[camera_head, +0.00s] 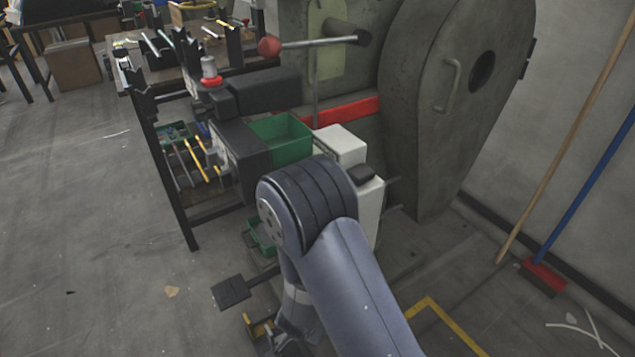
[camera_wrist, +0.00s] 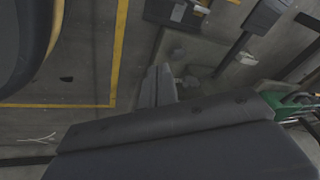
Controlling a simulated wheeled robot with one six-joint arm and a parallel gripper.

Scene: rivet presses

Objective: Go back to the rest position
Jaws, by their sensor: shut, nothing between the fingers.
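My arm (camera_head: 325,250) reaches up from the bottom of the head view, bends at its dark elbow, and its forearm hangs down in front of the rivet press (camera_head: 345,60). My gripper (camera_head: 285,342) is low at the bottom edge of the head view, shut and empty, partly hidden and small. It is above the floor near the press's foot pedal (camera_head: 231,291) and is not holding anything. In the wrist view a large dark grey shape fills the bottom, and the fingertips cannot be made out.
A green bin (camera_head: 281,138) and a white box (camera_head: 341,145) sit at the press front. A red-knobbed lever (camera_head: 270,46) sticks out. A workbench with tools stands at the left. A broom (camera_head: 543,277) leans on the right wall. Floor at left (camera_head: 90,230) is clear.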

